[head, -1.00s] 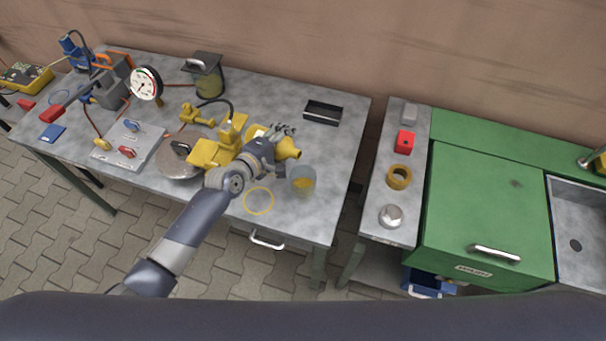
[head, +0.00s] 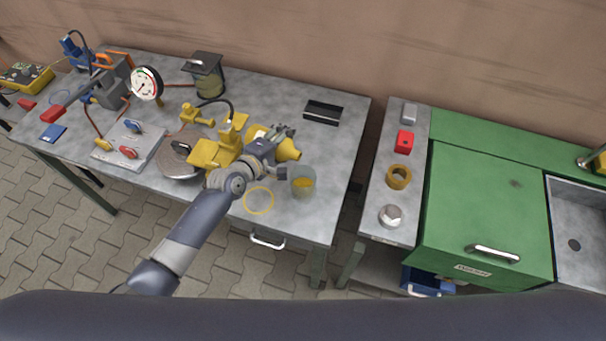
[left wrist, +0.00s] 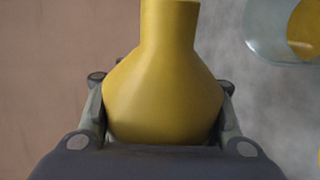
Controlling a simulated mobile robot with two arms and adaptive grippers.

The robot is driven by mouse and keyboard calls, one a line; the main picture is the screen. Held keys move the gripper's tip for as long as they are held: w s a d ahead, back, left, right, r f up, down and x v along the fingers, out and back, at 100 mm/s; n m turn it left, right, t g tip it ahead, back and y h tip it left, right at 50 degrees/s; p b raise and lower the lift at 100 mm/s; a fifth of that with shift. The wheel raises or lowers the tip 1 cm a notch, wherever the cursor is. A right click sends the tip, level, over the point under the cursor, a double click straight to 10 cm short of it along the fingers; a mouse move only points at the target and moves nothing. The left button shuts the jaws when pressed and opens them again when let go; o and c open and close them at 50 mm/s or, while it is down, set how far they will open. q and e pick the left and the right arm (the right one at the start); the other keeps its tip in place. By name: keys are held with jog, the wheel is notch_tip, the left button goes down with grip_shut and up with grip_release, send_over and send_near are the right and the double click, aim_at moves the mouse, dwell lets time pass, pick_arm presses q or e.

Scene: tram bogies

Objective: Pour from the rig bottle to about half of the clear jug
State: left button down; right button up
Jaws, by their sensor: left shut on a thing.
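The yellow rig bottle (head: 290,151) is in my left gripper (head: 281,150), lying nearly on its side above the bench with its neck to the right. The left wrist view shows the bottle (left wrist: 165,85) between both fingers, its mouth cut off by the top edge. The clear jug (head: 302,175) stands on the bench just right of and in front of the bottle, with yellow liquid inside. Part of the jug (left wrist: 262,38) shows at top right in the left wrist view. I see no stream clearly. My right gripper is out of view.
A yellow ring (head: 258,201) lies left of the jug near the front edge. A yellow fixture (head: 213,152) stands close behind my left wrist. A black tray (head: 323,112) lies at the back right. Bare bench lies right of the jug.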

pick_arm(q)
jog(key=shift+f+m+p, duration=0.1)
jog(key=shift+m+p, duration=0.25)
jog(key=shift+m, duration=0.05)
dwell(1.5)
